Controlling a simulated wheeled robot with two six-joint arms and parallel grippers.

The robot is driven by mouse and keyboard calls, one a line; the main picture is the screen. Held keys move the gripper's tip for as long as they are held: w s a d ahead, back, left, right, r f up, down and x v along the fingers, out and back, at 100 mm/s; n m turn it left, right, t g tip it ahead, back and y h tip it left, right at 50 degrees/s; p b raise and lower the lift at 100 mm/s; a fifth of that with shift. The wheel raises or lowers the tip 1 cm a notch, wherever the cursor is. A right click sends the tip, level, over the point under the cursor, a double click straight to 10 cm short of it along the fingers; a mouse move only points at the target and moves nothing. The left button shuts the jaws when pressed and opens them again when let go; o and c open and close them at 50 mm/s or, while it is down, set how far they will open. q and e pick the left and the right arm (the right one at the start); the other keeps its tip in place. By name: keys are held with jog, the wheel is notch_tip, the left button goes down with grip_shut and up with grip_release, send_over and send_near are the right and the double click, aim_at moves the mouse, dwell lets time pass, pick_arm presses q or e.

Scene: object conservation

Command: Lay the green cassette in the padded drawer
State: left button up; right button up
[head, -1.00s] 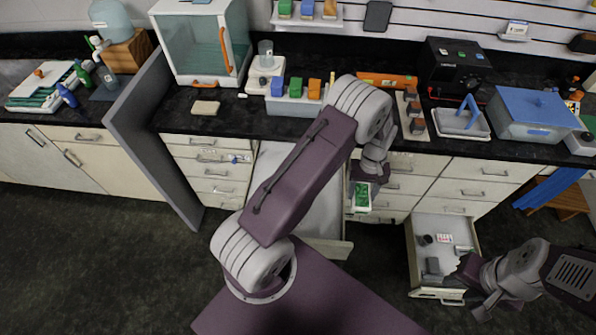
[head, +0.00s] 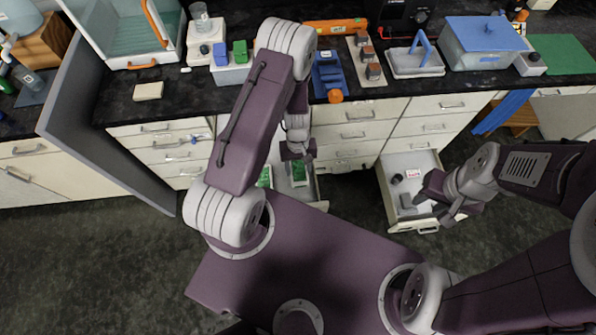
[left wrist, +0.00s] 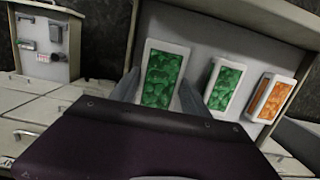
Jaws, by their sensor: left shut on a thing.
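My left gripper (head: 298,157) is shut on a green cassette with a white frame (head: 300,174). In the left wrist view the held cassette (left wrist: 162,76) sits between the two fingers, over the pale padded drawer (left wrist: 205,38). I cannot tell whether it touches the padding. A second green cassette (left wrist: 222,86) and an orange cassette (left wrist: 271,98) lie in the drawer beside it. The second green cassette also shows in the head view (head: 264,177); my left arm hides much of that drawer. My right gripper (head: 443,212) is by another open drawer; its jaws are unclear.
The other open drawer (head: 386,190) at right holds a dark round item (head: 397,179), a grey block (head: 407,201) and a small red-and-white item. A grey upright panel (head: 82,125) stands left of the padded drawer. The dark counter above carries many things.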

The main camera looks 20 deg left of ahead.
aim_at(299, 168)
pick_arm(q)
jog(key=shift+s+d+f, duration=0.1)
jog(key=shift+f, duration=0.25)
notch_tip(299, 168, down, 3)
jog(key=shift+r, duration=0.1)
jog(key=shift+w+f, duration=0.25)
jog(key=shift+f, duration=0.05)
jog(key=shift+s, duration=0.1)
jog(key=shift+f+b, duration=0.2)
jog(key=shift+b, duration=0.2)
jog(key=o, duration=1.5)
jog(key=shift+r, duration=0.1)
